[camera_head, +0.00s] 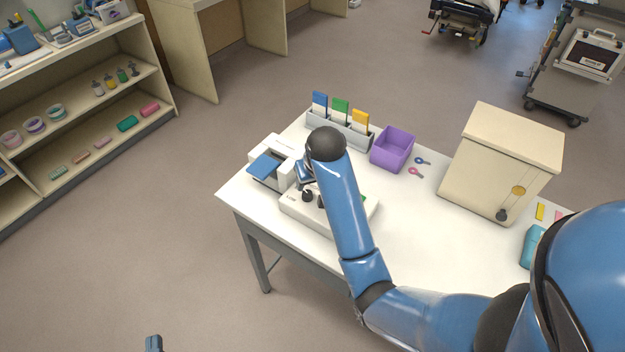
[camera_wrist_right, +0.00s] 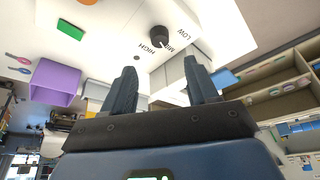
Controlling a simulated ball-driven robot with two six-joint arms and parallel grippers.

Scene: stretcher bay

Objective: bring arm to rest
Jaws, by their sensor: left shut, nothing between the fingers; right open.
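My right arm reaches over the white table (camera_head: 425,235) in the head view. Its gripper (camera_head: 304,177) is mostly hidden behind my own wrist, above a white device (camera_head: 335,225) with dark knobs. In the right wrist view the two fingers of this gripper (camera_wrist_right: 160,88) stand apart with nothing between them. Beyond them shows a black knob (camera_wrist_right: 160,38) on a white panel marked LOW, MID and HIGH, apart from the fingers. My left gripper (camera_head: 153,343) shows only as a small tip at the bottom edge of the head view, away from the table; it is shut and empty.
A cream cabinet (camera_head: 490,165) stands at the table's right. Open floor (camera_head: 150,240) lies left of the table, before shelves (camera_head: 95,80).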

